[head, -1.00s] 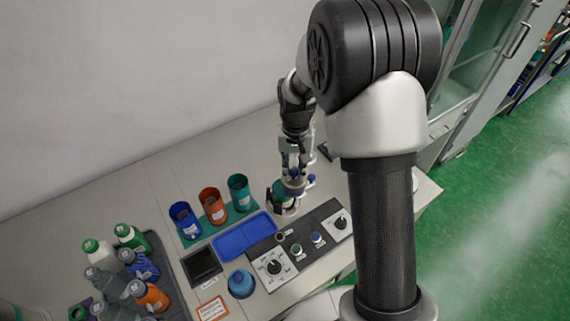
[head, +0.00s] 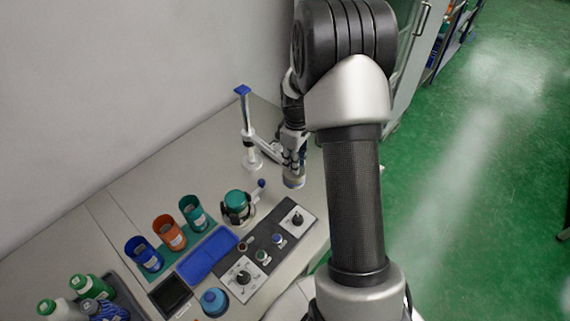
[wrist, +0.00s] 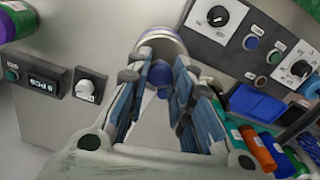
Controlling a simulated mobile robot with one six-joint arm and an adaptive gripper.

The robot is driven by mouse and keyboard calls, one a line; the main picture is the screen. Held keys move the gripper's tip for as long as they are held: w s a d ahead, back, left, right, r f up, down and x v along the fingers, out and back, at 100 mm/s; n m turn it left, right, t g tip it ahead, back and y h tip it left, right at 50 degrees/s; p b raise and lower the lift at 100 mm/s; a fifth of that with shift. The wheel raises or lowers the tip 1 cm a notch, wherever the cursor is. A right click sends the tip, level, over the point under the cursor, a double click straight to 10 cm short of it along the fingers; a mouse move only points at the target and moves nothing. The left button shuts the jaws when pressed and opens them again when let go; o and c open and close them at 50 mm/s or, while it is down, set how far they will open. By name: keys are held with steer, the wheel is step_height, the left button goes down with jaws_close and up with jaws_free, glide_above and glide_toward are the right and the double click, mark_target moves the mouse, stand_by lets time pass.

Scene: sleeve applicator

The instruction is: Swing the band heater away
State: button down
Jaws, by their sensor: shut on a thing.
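The band heater (head: 293,178) is a round, pale metallic ring on a swing arm (head: 265,148). The arm comes off an upright white post (head: 248,125) with a blue top. The heater is out over bare bench, clear of the round station (head: 236,208) with the green-capped bottle (head: 235,199). My gripper (head: 295,158) is just above the heater. In the wrist view the fingers are closed around the heater's blue knob (wrist: 160,74), with the heater's ring (wrist: 160,42) beyond it. The fingers hide part of the knob.
A control panel (head: 262,243) with dials lies in front of the station. Blue, orange and green cups (head: 170,232), a blue tray (head: 207,257) and several bottles are at the left. A wall bounds the back. Bench around the post is clear.

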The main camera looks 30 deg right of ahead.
steer(key=shift+w+d+n, duration=0.15)
steer(key=shift+d+n, duration=0.15)
steer(key=shift+d, duration=0.25)
steer(key=c, duration=1.4)
jaws_free()
steer(key=shift+d, duration=0.15)
step_height(320, 180, up, 12)
